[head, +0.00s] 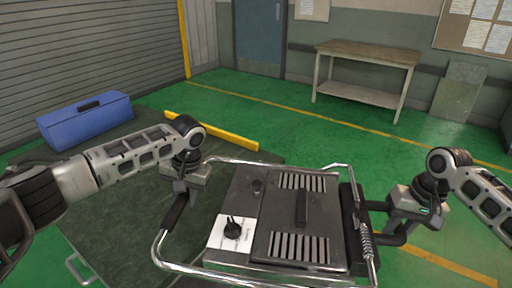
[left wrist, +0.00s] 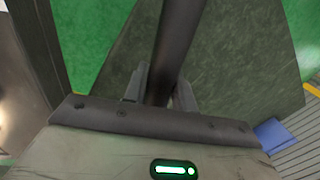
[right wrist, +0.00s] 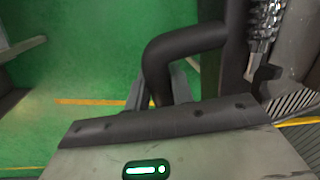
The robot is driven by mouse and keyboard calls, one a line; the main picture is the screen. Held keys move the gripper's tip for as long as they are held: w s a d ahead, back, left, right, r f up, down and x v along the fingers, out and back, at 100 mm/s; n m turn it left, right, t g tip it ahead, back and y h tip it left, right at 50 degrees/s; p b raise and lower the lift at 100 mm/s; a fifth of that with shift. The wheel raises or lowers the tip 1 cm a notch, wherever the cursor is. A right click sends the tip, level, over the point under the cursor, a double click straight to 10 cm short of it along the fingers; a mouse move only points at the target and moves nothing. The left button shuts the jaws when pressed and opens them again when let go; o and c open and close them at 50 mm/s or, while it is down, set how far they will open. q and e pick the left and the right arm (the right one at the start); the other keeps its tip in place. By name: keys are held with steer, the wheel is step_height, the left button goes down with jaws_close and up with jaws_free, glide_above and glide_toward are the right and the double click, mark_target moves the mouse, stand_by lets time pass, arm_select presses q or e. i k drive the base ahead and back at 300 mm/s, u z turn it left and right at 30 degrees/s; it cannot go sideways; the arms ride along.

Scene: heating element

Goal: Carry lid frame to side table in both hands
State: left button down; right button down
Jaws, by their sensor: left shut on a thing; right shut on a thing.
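The lid frame (head: 300,222) is a dark vented panel with a knob, inside a chrome tube frame, held up in front of me in the head view. My left gripper (head: 180,190) is shut on the black grip (left wrist: 172,50) on its left side. My right gripper (head: 385,215) is shut on the black bent handle (right wrist: 180,45) on its right side. The side table (head: 368,50) is a wooden-topped table with a lower shelf, standing at the back right by the wall. Its top looks bare.
A blue toolbox (head: 86,120) sits at the left by the roller shutter. A dark green surface (head: 110,215) with a metal handle lies below the lid frame. A yellow bar (head: 210,130) lies on the floor. Green floor (head: 300,130) is open toward the side table. A grey panel (head: 459,92) leans on the wall.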

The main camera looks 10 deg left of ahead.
mark_target(162, 193)
steer(key=i, duration=1.25)
steer(key=u, duration=1.8)
